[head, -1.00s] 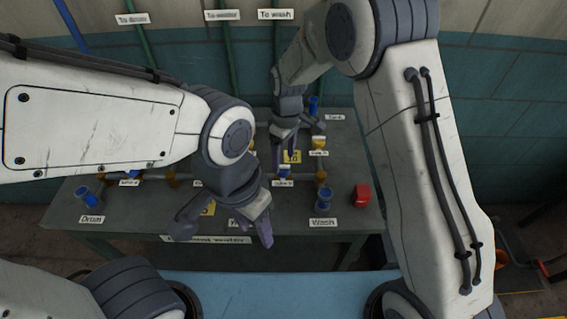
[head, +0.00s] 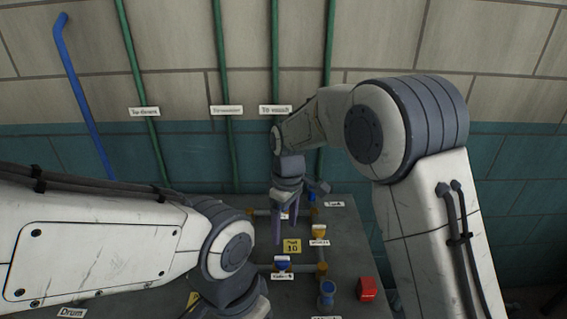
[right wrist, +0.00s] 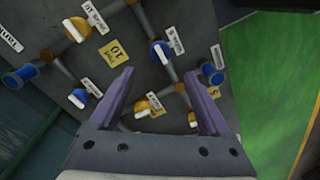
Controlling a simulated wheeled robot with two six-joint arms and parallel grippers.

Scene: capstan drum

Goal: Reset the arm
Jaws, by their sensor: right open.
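My right arm (head: 430,200) reaches in from the right, bends over at the elbow and hangs its gripper (head: 290,232) over the back part of the grey bench. Its purple fingers are apart and point down. In the right wrist view the right gripper (right wrist: 159,74) is open with nothing held between its fingers, above the pipework panel. My left arm (head: 100,240) comes in from the left with its wrist at the bottom edge; its fingers are out of the frame.
Green pipes (head: 222,90) and a blue pipe (head: 82,100) run up the wall behind.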

